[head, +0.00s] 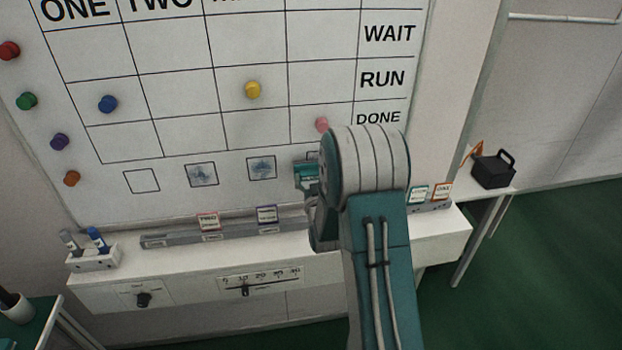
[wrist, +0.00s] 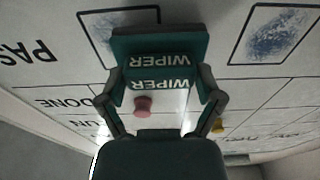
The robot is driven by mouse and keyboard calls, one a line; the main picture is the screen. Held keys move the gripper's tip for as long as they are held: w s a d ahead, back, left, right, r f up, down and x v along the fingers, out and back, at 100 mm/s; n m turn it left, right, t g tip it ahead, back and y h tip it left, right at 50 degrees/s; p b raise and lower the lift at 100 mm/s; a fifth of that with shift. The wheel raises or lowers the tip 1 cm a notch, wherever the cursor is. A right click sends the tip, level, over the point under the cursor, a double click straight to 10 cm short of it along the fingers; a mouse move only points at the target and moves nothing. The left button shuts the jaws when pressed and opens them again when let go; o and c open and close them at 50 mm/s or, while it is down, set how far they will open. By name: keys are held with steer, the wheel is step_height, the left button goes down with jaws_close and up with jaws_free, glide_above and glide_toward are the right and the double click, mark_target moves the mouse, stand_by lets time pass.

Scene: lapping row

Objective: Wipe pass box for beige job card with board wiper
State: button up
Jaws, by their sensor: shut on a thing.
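My gripper (wrist: 160,105) is shut on the teal board wiper (wrist: 160,47), which is marked WIPER. The wiper also shows in the head view (head: 305,173), beside my arm. It is close to the whiteboard (head: 110,205); I cannot tell if it touches. In the wrist view it overlaps the edge of a pass box (wrist: 118,20) near the PASS label. Another box (wrist: 270,32) there has a blue-grey smudge. In the head view, the left box (head: 141,181) is clean; two boxes (head: 202,174) (head: 261,167) are smudged. I cannot tell which card is beige.
A card rail (head: 180,238) below the board holds small cards. Coloured magnets, including a pink one (head: 322,124) and a yellow one (head: 253,89), sit on the board. A marker holder (head: 94,262) stands left. A black box (head: 493,169) stands right.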

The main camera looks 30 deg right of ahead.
steer(key=shift+w+d, duration=0.15)
steer(key=shift+w, duration=0.4)
steer(key=shift+s+d, duration=0.35)
steer(key=shift+d, duration=0.85)
steer(key=shift+s+d, duration=0.35)
steer(key=shift+d, duration=0.85)
steer(key=shift+s+d, duration=0.35)
steer(key=shift+d, duration=0.85)
steer(key=shift+a, duration=0.15)
